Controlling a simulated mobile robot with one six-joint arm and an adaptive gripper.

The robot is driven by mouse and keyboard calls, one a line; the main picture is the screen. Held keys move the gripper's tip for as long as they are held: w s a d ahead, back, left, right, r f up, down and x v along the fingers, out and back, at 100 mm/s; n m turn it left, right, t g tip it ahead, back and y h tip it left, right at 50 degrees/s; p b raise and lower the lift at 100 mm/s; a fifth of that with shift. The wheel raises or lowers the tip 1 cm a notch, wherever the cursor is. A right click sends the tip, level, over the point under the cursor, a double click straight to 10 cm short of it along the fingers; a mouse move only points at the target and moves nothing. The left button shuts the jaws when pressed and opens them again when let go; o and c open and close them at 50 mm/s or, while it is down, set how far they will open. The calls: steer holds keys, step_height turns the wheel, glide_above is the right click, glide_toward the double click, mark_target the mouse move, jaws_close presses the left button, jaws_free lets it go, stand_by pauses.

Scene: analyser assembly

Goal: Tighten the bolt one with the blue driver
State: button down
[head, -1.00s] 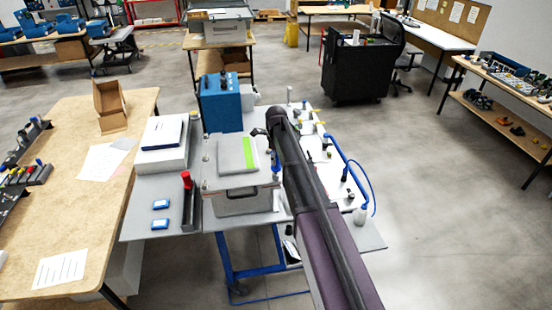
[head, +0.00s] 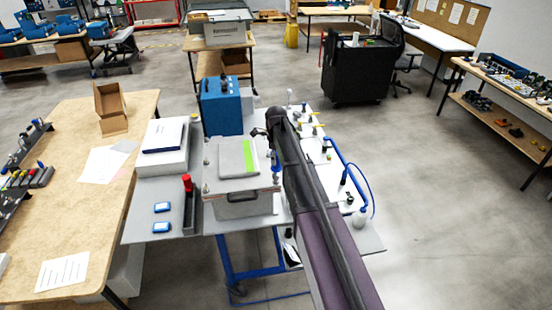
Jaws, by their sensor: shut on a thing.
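The blue driver (head: 276,171) stands roughly upright at the right edge of the grey analyser box (head: 242,207), its tip near the front right corner of the lid. My gripper (head: 268,138) is shut on it, above the lid's right side; my arm hides part of the fingers. The lid carries a grey pad with a green stripe (head: 249,157). Small bolt heads show at the lid's left corners, one at the back left (head: 206,161) and one at the front left (head: 206,188). I cannot tell which bolt is bolt one, or whether the driver tip touches a bolt.
A red-handled driver (head: 187,182) stands in a dark holder (head: 190,215) left of the box. A blue unit (head: 221,106) stands behind. Blue tubing (head: 352,172) and small fittings lie right of my arm. White boxes (head: 163,157) stand at the left.

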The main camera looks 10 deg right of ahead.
steer(key=shift+r+p, duration=1.8)
steer(key=shift+r, duration=0.2)
steer(key=shift+f, duration=0.1)
stand_by(0.4)
